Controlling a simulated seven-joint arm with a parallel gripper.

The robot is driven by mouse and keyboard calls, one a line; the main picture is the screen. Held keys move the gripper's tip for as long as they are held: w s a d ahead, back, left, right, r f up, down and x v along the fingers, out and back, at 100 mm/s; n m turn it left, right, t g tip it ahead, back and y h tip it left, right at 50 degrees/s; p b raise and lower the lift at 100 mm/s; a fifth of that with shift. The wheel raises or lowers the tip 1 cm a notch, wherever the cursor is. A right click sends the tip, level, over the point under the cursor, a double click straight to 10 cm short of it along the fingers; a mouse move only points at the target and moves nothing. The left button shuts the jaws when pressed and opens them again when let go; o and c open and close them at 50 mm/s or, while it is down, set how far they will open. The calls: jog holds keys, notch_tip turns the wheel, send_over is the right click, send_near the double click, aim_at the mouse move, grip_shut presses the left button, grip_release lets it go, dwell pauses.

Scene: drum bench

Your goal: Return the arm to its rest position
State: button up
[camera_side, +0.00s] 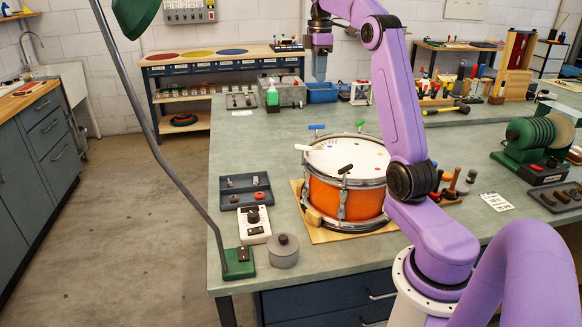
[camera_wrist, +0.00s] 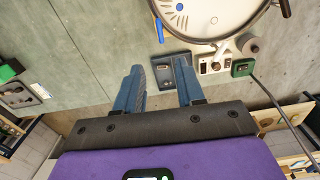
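My arm is raised, and my gripper (camera_side: 320,72) hangs pointing down over the far part of the bench, high and behind the drum. In the wrist view my gripper (camera_wrist: 158,75) has its two blue fingers apart, with only bench and part of a tray showing between them. The orange drum (camera_side: 325,197) with a white head stands on a wooden board (camera_side: 318,232), well below and nearer than the gripper. Blue, green, black and white handled keys sit around its rim. The drum head also shows at the top of the wrist view (camera_wrist: 215,15).
A dark tray (camera_side: 246,190), a control box (camera_side: 254,226), a grey lidded pot (camera_side: 285,251) and a green lamp (camera_side: 240,262) stand left of the drum. A green grinder (camera_side: 530,140) stands right.

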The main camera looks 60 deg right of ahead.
jog(key=a+f+n, duration=0.1)
jog(key=a+f, duration=0.1)
jog(key=a, duration=0.9)
jog(key=a+f, duration=0.2)
jog(key=a, duration=0.8)
jog(key=s+a+f+n, duration=0.1)
jog(key=s+a+f, duration=0.15)
jog(key=a, duration=0.35)
jog(key=s+a+f, duration=0.1)
jog(key=s+a, duration=0.3)
jog(key=a, duration=0.2)
jog(key=s+a+f+n, duration=0.1)
jog(key=s+f, duration=0.3)
jog(key=s, duration=0.7)
jog(key=s+a+f+n, duration=0.1)
jog(key=s+a+f, duration=0.2)
jog(key=s, duration=0.7)
jog(key=shift+s+a+f, duration=0.15)
jog(key=shift+s+f, duration=0.25)
jog(key=shift+f, duration=0.5)
jog(key=shift+w, duration=0.1)
